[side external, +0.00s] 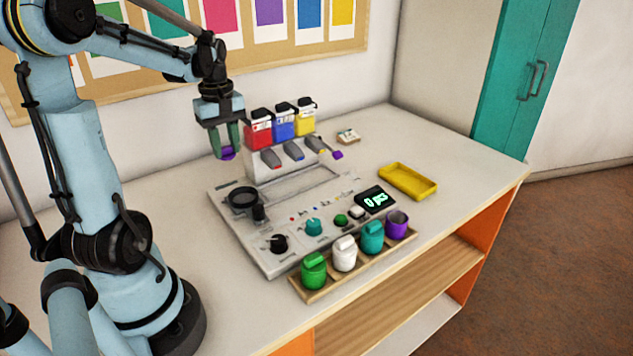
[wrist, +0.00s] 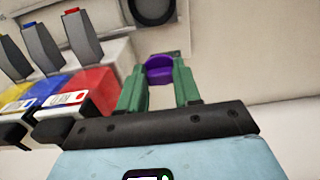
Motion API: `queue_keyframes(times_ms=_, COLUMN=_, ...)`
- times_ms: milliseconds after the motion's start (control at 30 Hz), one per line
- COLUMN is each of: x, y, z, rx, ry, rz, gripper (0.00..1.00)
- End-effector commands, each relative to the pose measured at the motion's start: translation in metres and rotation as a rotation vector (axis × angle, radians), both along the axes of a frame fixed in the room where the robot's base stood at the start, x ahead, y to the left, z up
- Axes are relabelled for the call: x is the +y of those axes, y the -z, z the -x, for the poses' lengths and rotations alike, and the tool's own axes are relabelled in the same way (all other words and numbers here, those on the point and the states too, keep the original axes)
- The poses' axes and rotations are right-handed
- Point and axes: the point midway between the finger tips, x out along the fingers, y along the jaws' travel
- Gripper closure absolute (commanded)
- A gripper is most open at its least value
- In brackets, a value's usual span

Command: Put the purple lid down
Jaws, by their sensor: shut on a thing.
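The purple lid (side external: 228,154) is held between the green fingers of my gripper (side external: 226,143), in the air to the left of the red dispenser. The lid also shows between the fingertips in the wrist view (wrist: 159,68). My gripper (wrist: 159,80) is shut on it. The purple jar (side external: 397,225) stands without a lid at the right end of the wooden tray (side external: 345,266), far from my gripper. Its neighbours, a green jar (side external: 314,270), a white jar (side external: 344,253) and a teal jar (side external: 372,237), have lids on.
Red (side external: 259,130), blue (side external: 283,123) and yellow (side external: 305,119) dispensers stand close to the right of my gripper. A grey panel (side external: 262,257) with knobs and a display (side external: 375,199) lies in front. A yellow tray (side external: 407,181) sits at right.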

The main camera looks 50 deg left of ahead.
Motion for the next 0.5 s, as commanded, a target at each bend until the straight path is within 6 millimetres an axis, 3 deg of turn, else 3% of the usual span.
queue_keyframes(times_ms=200, x=0.000, y=0.034, z=0.000, rx=0.000, ry=0.000, rz=0.000, gripper=0.96)
queue_keyframes(times_ms=500, x=0.000, y=0.057, z=0.000, rx=0.000, ry=0.000, rz=0.000, gripper=0.96)
